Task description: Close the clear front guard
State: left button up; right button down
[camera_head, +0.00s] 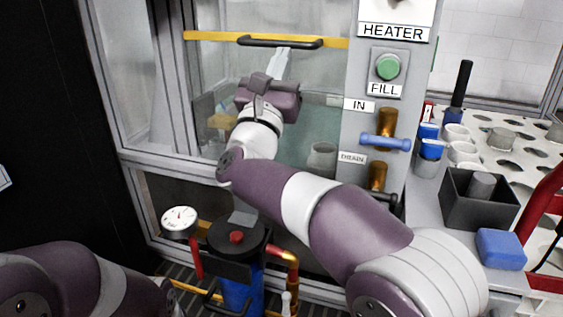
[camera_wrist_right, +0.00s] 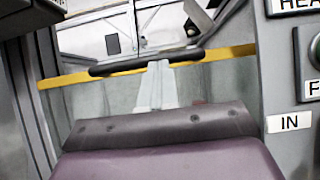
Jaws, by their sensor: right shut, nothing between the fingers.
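The clear front guard (camera_head: 215,75) is a see-through panel with a yellow strip across it and a black bar handle (camera_head: 280,42) on that strip. The wrist view also shows the handle (camera_wrist_right: 145,63) and the yellow strip (camera_wrist_right: 228,52). My right gripper (camera_head: 284,54) is shut and empty, its pale fingers pointing up at the middle of the handle. In the wrist view the fingertips (camera_wrist_right: 158,66) overlap the handle's lower edge; I cannot tell whether they touch it. My left gripper is out of view; only part of my left arm shows at bottom left.
A grey control post with a green button (camera_head: 388,67) and a blue valve lever (camera_head: 385,143) stands right of the guard. A gauge (camera_head: 179,222) and a blue canister (camera_head: 240,290) stand below. A perforated rack (camera_head: 508,165) and a black box (camera_head: 478,205) are at right.

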notch_tip(320, 180, up, 7)
jog(key=p, duration=0.1)
jog(key=shift+p, duration=0.3)
jog(key=shift+d+r, duration=0.1)
